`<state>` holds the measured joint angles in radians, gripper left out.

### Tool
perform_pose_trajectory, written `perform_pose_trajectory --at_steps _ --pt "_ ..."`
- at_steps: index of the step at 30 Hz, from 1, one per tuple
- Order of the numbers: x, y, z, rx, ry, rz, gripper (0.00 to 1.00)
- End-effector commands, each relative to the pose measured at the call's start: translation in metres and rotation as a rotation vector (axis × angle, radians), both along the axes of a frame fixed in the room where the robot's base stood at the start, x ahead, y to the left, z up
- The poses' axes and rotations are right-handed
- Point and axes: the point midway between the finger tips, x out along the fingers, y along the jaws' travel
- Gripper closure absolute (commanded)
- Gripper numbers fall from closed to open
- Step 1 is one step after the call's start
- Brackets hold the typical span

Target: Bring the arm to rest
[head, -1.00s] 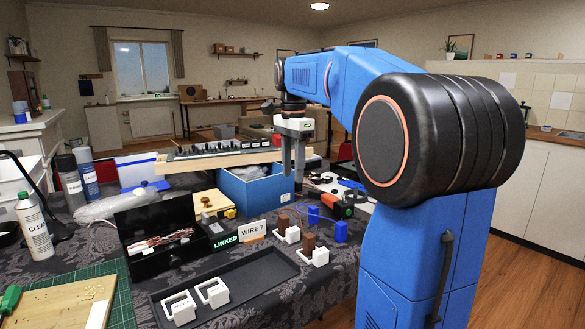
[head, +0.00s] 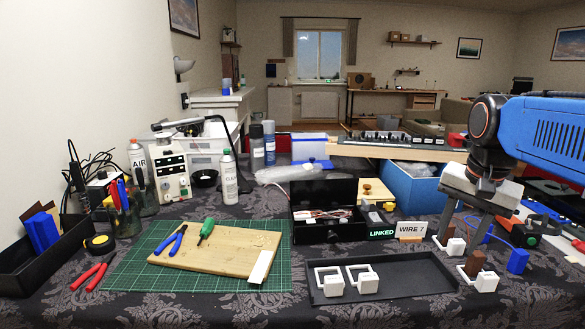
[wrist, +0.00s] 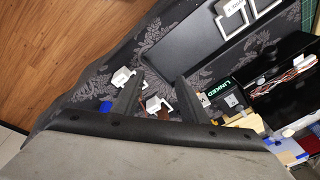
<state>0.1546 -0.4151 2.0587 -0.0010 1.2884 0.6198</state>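My blue arm reaches in from the right edge of the head view. My gripper (head: 460,238) hangs fingers-down at the right of the table, with its two dark fingers apart. A white block with a brown part (wrist: 155,106) shows in the gap, apparently below on the cloth. Another white block (wrist: 123,77) lies beside the left finger.
A black tray (head: 410,286) with two white pieces is left of my gripper. Behind it are an open black box (head: 325,190), a "WIRE 7" card (head: 411,230) and a blue bin (head: 405,190). A cutting mat (head: 130,270) with a wooden board lies left.

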Motion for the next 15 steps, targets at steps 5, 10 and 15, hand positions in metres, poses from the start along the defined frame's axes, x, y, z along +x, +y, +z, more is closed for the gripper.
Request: perform_pose_trajectory --at_steps 5,10,15 --pt "-0.045 0.023 -0.041 -0.054 -0.058 0.239 0.60" --pt "-0.083 0.040 -0.083 -0.115 -0.114 0.462 0.60" --pt "-0.112 0.050 -0.121 -0.170 -0.158 0.641 0.60"
